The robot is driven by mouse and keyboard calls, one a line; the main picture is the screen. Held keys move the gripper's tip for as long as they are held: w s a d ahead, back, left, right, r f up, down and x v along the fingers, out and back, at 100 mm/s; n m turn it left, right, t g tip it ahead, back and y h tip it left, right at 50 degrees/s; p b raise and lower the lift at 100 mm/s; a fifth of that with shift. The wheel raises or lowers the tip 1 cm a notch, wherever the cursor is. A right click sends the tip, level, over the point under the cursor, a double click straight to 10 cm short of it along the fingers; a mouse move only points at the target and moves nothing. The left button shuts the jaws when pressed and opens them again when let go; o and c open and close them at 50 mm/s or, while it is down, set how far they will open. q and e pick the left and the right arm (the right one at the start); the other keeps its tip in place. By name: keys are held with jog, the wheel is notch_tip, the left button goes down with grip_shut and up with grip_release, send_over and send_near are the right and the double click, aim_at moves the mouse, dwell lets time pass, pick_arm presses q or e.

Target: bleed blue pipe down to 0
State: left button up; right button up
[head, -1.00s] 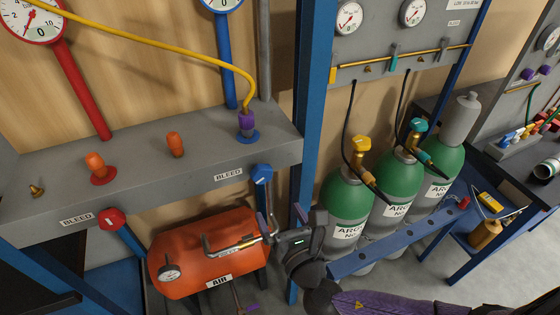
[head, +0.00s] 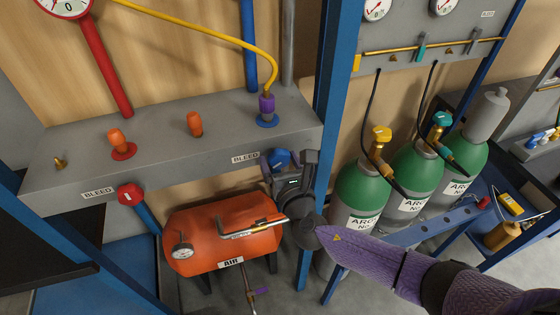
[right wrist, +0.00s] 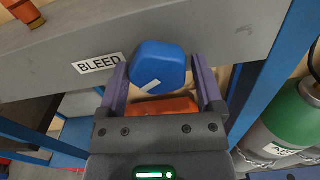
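The blue pipe (head: 249,45) runs down the back wall to the grey manifold box (head: 180,141); its gauge is out of view. A blue bleed knob (head: 282,158) sits under the box's front edge, right of a "BLEED" label; it also shows in the right wrist view (right wrist: 158,66) with a white mark on its face. My right gripper (head: 281,166) is at this knob. In the right wrist view its purple fingers (right wrist: 161,88) are apart, one on each side of the knob. I cannot tell whether they touch it. My left gripper is not in view.
A red bleed knob (head: 130,195) is at the left, under the red pipe (head: 105,65). An orange air tank (head: 205,217) lies below. A blue post (head: 330,130) stands close right of my gripper, with green cylinders (head: 362,190) beyond. A yellow hose (head: 200,36) crosses above.

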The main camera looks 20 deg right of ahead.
jog(key=c, duration=1)
